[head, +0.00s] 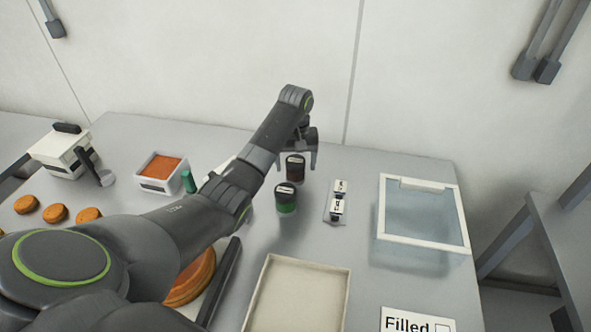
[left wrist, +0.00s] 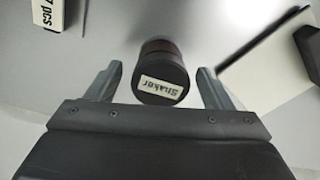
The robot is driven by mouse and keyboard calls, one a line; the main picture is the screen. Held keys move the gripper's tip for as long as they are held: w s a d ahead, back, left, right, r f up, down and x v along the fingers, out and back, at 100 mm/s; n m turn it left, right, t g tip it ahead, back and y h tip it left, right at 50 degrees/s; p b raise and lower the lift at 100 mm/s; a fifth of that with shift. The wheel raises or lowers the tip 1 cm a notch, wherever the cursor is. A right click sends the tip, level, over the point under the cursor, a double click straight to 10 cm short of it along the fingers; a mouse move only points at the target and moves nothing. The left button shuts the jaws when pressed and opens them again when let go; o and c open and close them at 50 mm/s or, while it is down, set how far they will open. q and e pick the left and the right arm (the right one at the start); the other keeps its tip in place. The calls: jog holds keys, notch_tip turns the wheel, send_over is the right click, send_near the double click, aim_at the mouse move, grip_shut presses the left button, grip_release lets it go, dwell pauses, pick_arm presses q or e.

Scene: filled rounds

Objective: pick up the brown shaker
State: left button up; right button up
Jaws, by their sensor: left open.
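The brown shaker (head: 295,168) stands on the grey table in the head view, a short dark-lidded cylinder with a reddish-brown body. In the left wrist view the shaker (left wrist: 162,75) shows its black lid with a white "Shaker" label. My left gripper (head: 312,160) is open right by it. In the left wrist view the two fingers of the gripper (left wrist: 160,85) are on either side of the shaker, with gaps to it. A green shaker (head: 286,198) stands just in front of the brown one. My right gripper is not in view.
Small white-labelled items (head: 338,203) stand right of the shakers. A clear white-framed box (head: 424,220) is further right. An empty cream tray (head: 297,300) and a "Filled" card (head: 416,322) are in front. A container of orange filling (head: 160,172) is at left.

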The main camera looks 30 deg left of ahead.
pick_arm(q)
jog(key=shift+f, duration=1.25)
jog(key=c, duration=1.1)
jog(key=shift+r, duration=0.15)
